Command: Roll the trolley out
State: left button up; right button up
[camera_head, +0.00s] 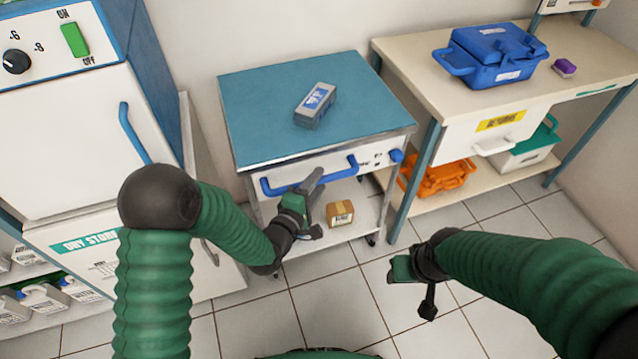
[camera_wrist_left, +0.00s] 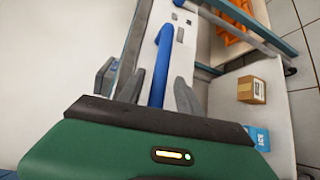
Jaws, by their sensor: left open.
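The trolley has a blue top (camera_head: 260,95), a white front with a long blue handle (camera_head: 275,187), and a lower shelf. It stands against the wall between the fridge and the bench. My left gripper (camera_head: 318,207) is in front of the trolley's handle, open and empty. In the left wrist view the handle (camera_wrist_left: 161,65) runs up between the finger tips (camera_wrist_left: 158,92); I cannot tell whether they reach around it. My right gripper (camera_head: 418,283) hangs over the floor to the right; its jaw state is unclear.
A grey case (camera_head: 315,104) lies on the trolley top. A cardboard box (camera_head: 340,213) sits on its lower shelf. A white fridge (camera_head: 70,150) stands left, a beige bench (camera_head: 410,60) right, with an orange case (camera_head: 440,178) below. The tiled floor (camera_head: 345,300) in front is clear.

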pick_arm(q)
jog(key=shift+w+d+f, duration=0.1)
jog(key=shift+w+d, duration=0.2)
jog(key=shift+w, duration=0.35)
jog(key=shift+c, duration=0.3)
grip_shut()
jog(key=shift+s+f, duration=0.15)
dwell(0.5)
